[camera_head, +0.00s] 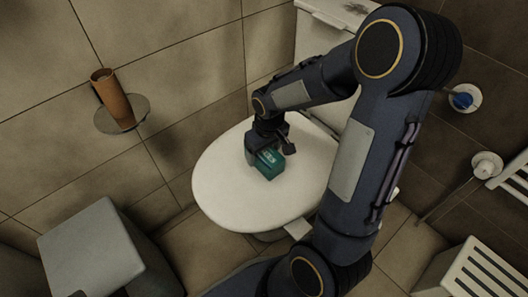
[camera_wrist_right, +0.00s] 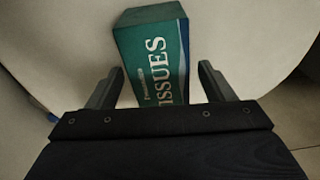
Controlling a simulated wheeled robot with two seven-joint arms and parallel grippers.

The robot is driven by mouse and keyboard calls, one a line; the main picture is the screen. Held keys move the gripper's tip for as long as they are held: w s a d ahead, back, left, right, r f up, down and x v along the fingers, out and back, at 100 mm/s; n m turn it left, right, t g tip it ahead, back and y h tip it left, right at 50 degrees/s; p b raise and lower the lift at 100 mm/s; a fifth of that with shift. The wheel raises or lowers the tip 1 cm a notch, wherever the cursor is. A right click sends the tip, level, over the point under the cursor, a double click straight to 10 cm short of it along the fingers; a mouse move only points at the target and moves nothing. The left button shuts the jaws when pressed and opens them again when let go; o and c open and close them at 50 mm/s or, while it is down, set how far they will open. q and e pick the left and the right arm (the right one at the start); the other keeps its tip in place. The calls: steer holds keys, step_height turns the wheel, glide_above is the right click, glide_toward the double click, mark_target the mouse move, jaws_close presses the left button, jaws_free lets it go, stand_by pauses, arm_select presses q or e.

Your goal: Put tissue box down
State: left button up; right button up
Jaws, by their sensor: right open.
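The green tissue box (camera_head: 269,164) rests on the white closed toilet lid (camera_head: 225,190), near its middle. My right gripper (camera_head: 268,146) is directly at the box, reaching down from the upper right. In the right wrist view the tissue box (camera_wrist_right: 160,62) shows its "TISSUES" lettering, and its near end lies between the two fingers of my right gripper (camera_wrist_right: 160,88). The fingers are spread, with a visible gap on each side of the box. The gripper base hides the box's nearest end. My left gripper is not in view.
A brown cylinder (camera_head: 114,97) stands on a small round wall shelf (camera_head: 139,108) at the left. A grey bin (camera_head: 90,245) stands at the lower left. White slatted racks (camera_head: 480,272) and a toilet brush (camera_head: 486,165) are at the right. The lid around the box is clear.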

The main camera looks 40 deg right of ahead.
mark_target(267, 154)
steer(key=r+p, duration=0.1)
steer(key=r, duration=0.2)
steer(key=r+p, duration=0.1)
steer(key=r, duration=0.2)
steer(key=s+r+p, duration=0.1)
steer(key=r, duration=0.2)
steer(key=s+a+r+m+t+y, duration=0.1)
steer(key=s+a+r+t+y, duration=0.1)
steer(key=s+a+r, duration=0.2)
steer(key=s+a+r+m+t+y, duration=0.1)
steer(key=s+a+r, duration=0.3)
steer(key=s, duration=0.6)
steer(key=shift+s+a+t+y, duration=0.4)
steer(key=shift+a+t, duration=0.2)
steer(key=shift+a, duration=0.2)
steer(key=shift+r+p, duration=0.1)
steer(key=shift+p, duration=0.2)
step_height(267, 154, up, 30)
steer(key=p, duration=2.9)
steer(key=shift+p, duration=0.4)
